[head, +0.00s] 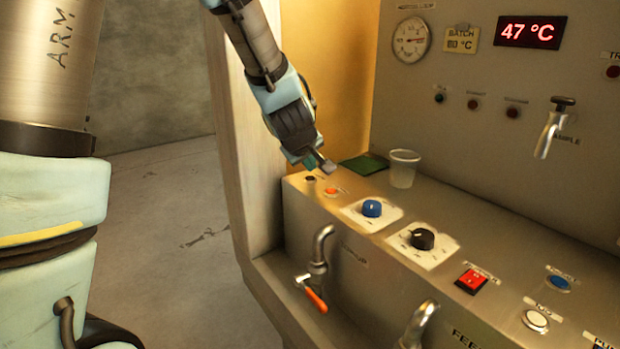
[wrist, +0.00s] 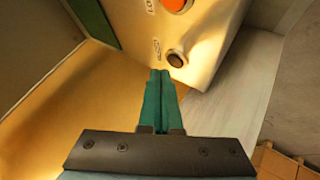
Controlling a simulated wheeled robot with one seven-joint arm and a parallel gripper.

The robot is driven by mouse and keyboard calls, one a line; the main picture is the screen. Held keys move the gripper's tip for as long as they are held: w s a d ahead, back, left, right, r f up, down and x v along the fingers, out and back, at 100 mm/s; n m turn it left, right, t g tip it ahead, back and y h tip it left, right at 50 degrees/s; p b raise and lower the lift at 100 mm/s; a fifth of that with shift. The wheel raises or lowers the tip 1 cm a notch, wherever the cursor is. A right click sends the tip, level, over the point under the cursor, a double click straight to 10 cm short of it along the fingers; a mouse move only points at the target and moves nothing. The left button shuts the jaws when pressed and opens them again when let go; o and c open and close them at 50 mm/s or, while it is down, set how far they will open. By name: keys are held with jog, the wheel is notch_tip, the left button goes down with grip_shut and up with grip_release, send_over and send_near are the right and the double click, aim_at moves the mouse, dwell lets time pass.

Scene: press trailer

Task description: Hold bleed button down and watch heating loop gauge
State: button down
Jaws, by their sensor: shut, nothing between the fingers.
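A small dark button (head: 310,179) sits at the far left end of the sloped metal console; in the wrist view it is a dark round button (wrist: 176,60). A small label beside it is too blurred to read, so I cannot confirm it is the bleed button. My gripper (head: 324,167) is shut and empty. In the wrist view its green fingertips (wrist: 160,74) appear just short of the dark button; contact cannot be told. The round white gauge (head: 411,39) hangs on the back panel under a blurred label; its reading is too small to tell.
An orange button (head: 331,192) is beside the dark one. A clear cup (head: 403,168) and a green pad (head: 363,164) stand behind. A blue knob (head: 372,208) and black knob (head: 422,239) are further right. A tap with orange handle (head: 314,293) is in front. A red display (head: 531,32) reads 47 °C.

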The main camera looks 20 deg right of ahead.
jog(key=shift+f, duration=0.1)
dwell(0.3)
jog(key=shift+f+b, duration=0.3)
jog(key=shift+b, duration=0.05)
jog(key=shift+f+b, duration=0.35)
jog(key=shift+f, duration=0.05)
dwell(6.8)
